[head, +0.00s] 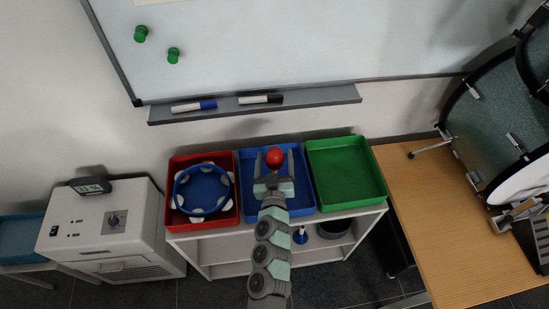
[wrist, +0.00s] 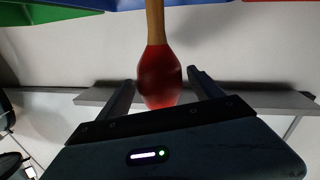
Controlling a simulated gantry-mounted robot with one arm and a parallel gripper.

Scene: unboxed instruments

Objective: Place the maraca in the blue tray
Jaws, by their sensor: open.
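The maraca has a red head (head: 274,156) and a wooden handle, which shows in the wrist view (wrist: 155,24). In the head view its head appears over the blue tray (head: 304,192), and its handle is hidden. My gripper (head: 274,162) is open, with one finger on each side of the red head. The wrist view shows gaps between the head and the fingers (wrist: 160,80). The handle points away from my gripper toward the trays at the top of that view. I cannot tell whether the maraca touches the blue tray, as the handle's end is out of view.
A red tray (head: 232,213) with a blue tambourine (head: 203,171) is on the left, and an empty green tray (head: 345,172) on the right. All stand on a white shelf unit (head: 210,246). A whiteboard ledge (head: 330,96) with markers is behind. A wooden table (head: 430,215) is at right.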

